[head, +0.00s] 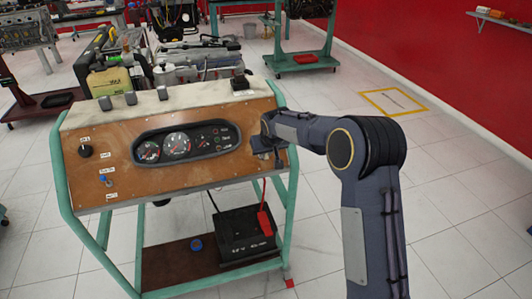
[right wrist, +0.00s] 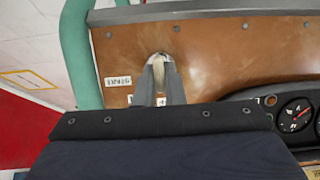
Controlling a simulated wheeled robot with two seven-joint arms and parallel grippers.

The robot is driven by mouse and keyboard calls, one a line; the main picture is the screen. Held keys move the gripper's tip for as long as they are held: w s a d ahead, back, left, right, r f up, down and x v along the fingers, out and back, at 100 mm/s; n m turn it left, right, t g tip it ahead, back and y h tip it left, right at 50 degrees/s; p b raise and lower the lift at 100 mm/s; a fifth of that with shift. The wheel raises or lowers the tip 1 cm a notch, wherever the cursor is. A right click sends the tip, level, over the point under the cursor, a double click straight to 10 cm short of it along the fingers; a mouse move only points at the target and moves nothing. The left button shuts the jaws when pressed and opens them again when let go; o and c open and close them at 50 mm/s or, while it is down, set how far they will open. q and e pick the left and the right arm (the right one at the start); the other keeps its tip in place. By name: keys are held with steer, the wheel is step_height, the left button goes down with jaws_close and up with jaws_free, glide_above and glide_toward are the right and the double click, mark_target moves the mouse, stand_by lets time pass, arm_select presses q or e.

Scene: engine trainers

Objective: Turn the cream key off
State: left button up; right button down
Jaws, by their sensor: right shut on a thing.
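The cream key (right wrist: 166,67) sits at the right end of the brown wooden panel (head: 215,169). In the right wrist view, my right gripper (right wrist: 161,66) has its two fingers closed around it, and only a pale part shows between the tips. In the head view, my right gripper (head: 266,140) is against the panel's right side and hides the key. The key's exact turn angle cannot be told. My left gripper is in neither view.
The panel carries a gauge cluster (head: 186,144), a black knob (head: 85,151) and a blue-tipped switch (head: 103,178). A green frame (head: 64,190) holds it, with a black battery (head: 240,235) below. A small label (right wrist: 118,81) is beside the key. Floor to the right is clear.

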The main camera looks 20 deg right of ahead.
stand_by(0.3)
steer(key=c, duration=1.5)
jaws_free()
steer(key=b+v, duration=0.1)
steer(key=v, duration=0.7)
steer(key=shift+f, duration=0.1)
